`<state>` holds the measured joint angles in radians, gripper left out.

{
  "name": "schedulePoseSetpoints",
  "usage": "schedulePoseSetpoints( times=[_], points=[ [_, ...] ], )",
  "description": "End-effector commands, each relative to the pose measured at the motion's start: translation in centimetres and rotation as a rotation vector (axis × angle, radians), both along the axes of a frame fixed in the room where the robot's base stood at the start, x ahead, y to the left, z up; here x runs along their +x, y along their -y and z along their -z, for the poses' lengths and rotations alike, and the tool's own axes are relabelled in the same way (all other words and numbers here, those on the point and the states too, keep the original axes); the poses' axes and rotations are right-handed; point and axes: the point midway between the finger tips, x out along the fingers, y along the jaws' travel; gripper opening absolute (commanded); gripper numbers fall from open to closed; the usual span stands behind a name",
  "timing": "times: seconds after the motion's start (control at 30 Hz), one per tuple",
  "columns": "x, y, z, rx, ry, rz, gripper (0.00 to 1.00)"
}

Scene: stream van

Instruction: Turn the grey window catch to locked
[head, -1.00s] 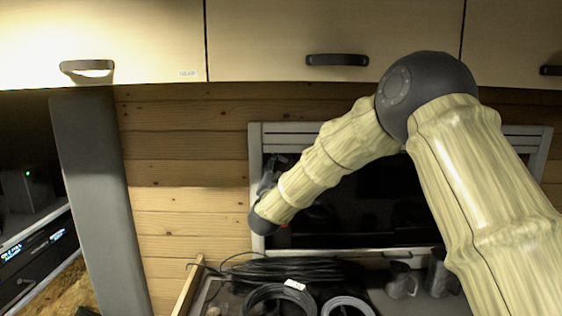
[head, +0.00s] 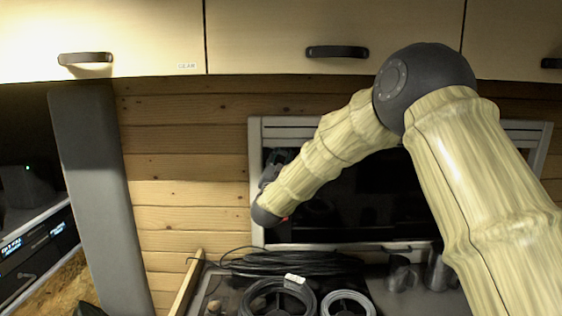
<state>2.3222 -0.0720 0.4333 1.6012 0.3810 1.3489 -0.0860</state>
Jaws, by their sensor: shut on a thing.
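The window (head: 375,205) has a light grey frame (head: 256,185) and dark glass, set in the plank wall below the cabinets. My gripper (head: 275,160) is at the inner edge of the frame's left side, small and dark, partly hidden by my wrist and forearm. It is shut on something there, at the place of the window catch. The grey catch itself cannot be made out behind my gripper, so its turn angle does not show. My forearm crosses the upper middle of the window.
Overhead cabinets with dark handles (head: 337,52) run above the window. Below it are a black cable coil (head: 290,262), reels (head: 347,303) and metal cups (head: 400,275). A grey upright panel (head: 100,190) and rack equipment (head: 40,245) stand left. Bare planks lie between panel and window.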

Motion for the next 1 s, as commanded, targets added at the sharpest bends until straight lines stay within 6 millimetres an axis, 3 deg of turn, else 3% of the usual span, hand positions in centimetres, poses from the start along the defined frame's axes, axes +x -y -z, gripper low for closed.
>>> schedulePoseSetpoints(
  times=[0.6, 1.0],
  points=[
    [-0.05, 0.39, 0.36, -0.375, 0.001, 0.0, 0.08],
    [0.0, 0.53, 0.21, -0.448, -0.001, 0.0, 0.08]
  ],
)
